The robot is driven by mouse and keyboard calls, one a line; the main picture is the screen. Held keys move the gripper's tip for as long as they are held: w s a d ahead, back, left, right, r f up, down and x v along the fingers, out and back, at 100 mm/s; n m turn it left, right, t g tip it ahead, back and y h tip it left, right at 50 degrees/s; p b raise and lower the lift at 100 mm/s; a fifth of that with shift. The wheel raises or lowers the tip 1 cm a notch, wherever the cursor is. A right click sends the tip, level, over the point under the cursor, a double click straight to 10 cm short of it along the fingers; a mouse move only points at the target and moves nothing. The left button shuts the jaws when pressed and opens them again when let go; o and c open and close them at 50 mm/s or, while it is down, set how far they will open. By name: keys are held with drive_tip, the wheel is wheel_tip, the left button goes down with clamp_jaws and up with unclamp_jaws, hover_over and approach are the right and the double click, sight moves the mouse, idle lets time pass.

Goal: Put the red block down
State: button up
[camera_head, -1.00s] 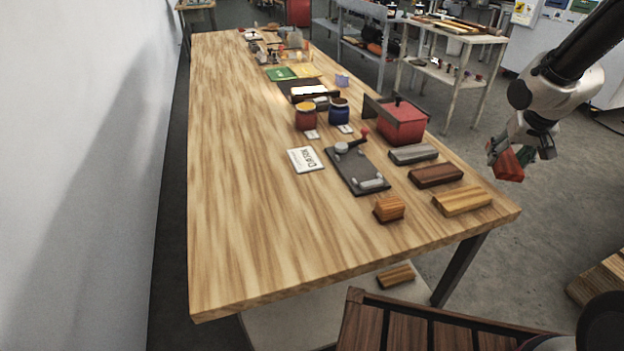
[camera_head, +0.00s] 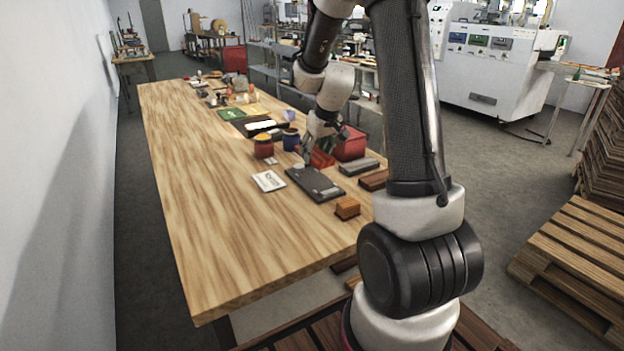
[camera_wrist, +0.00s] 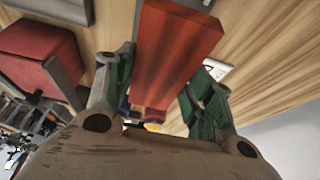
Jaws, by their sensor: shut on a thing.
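The red block (camera_wrist: 172,55) is between the green-padded fingers of my gripper (camera_wrist: 158,90) in the wrist view, and the gripper is shut on it. In the head view my gripper (camera_head: 316,150) is over the wooden table with the red block (camera_head: 322,159) in it. The block is just behind the dark clamp plate (camera_head: 314,184) and left of the red box (camera_head: 352,145). Whether the block touches the plate or table cannot be told. The plate's far end and its clamp are partly hidden by my gripper and the block.
A red jar (camera_head: 263,147) and a blue jar (camera_head: 290,140) stand left of my gripper. A white card (camera_head: 268,181) lies by the plate. An orange-brown block (camera_head: 347,208) and grey and brown bars are at the right edge. The table's left half (camera_head: 200,190) is clear.

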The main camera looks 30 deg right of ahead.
sight(314, 180)
wheel_tip(314, 180, down, 8)
drive_tip(key=shift+d+r, duration=0.1)
drive_tip(key=shift+r, duration=0.1)
drive_tip(key=shift+c, duration=1)
drive_tip(key=shift+s+f, duration=0.15)
drive_tip(key=shift+f, duration=0.05)
drive_tip(key=shift+c, duration=1.2)
drive_tip(key=o, duration=1.4)
drive_tip(key=shift+c, duration=0.2)
drive_tip(key=shift+o, duration=0.8)
